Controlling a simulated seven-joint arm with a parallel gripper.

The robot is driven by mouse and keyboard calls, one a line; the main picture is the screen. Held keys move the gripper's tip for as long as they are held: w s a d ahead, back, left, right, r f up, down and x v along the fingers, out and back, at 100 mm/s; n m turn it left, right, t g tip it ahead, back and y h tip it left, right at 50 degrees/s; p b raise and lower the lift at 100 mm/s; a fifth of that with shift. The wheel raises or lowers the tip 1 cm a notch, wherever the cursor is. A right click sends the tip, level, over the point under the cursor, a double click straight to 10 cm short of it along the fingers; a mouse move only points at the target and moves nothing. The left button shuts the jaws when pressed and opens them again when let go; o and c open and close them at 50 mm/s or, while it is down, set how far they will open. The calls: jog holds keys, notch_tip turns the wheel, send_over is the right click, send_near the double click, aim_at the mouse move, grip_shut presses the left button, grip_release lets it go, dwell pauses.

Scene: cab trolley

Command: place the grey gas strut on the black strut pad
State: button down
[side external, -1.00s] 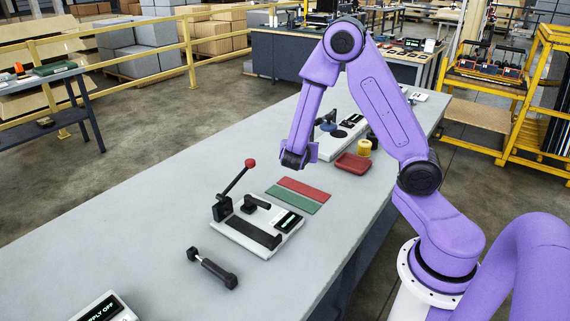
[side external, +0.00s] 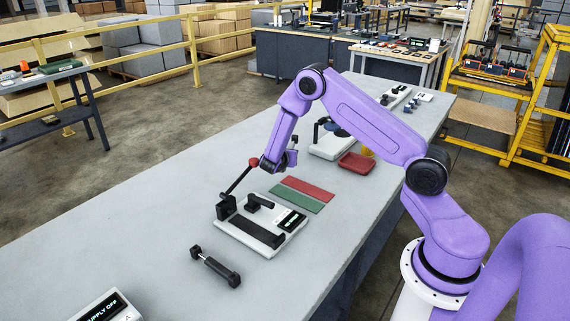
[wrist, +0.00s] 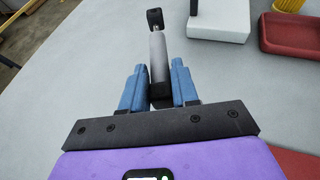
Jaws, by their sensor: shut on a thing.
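My gripper (side external: 276,164) is over the table behind the lever fixture, beside the red lever knob in the picture. In the wrist view its blue fingers (wrist: 158,68) are shut on the grey gas strut (wrist: 158,55), near its black lower end. The strut's thin rod and other black end point away from me. In the side view the held strut is hidden. The black strut pad (side external: 257,232) appears to be the dark strip along the front of the white fixture (side external: 283,248); it is bare. A darker strut (side external: 215,267) lies on the table in front of it.
Red (side external: 307,190) and green (side external: 296,199) mats lie behind the fixture. A red tray (side external: 357,161) and another white fixture (side external: 330,150) stand farther back. The table's left side is clear.

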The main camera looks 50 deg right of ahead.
jog(key=shift+w+d+f, duration=0.15)
jog(key=shift+w+f, duration=0.2)
jog(key=shift+f, duration=0.1)
jog(key=shift+w+d+f, duration=0.1)
jog(key=shift+w+f, duration=0.1)
jog(key=shift+f, duration=1.55)
jog(key=shift+f, duration=0.15)
jog(key=c, duration=0.8)
grip_release()
jog(key=shift+c, duration=0.2)
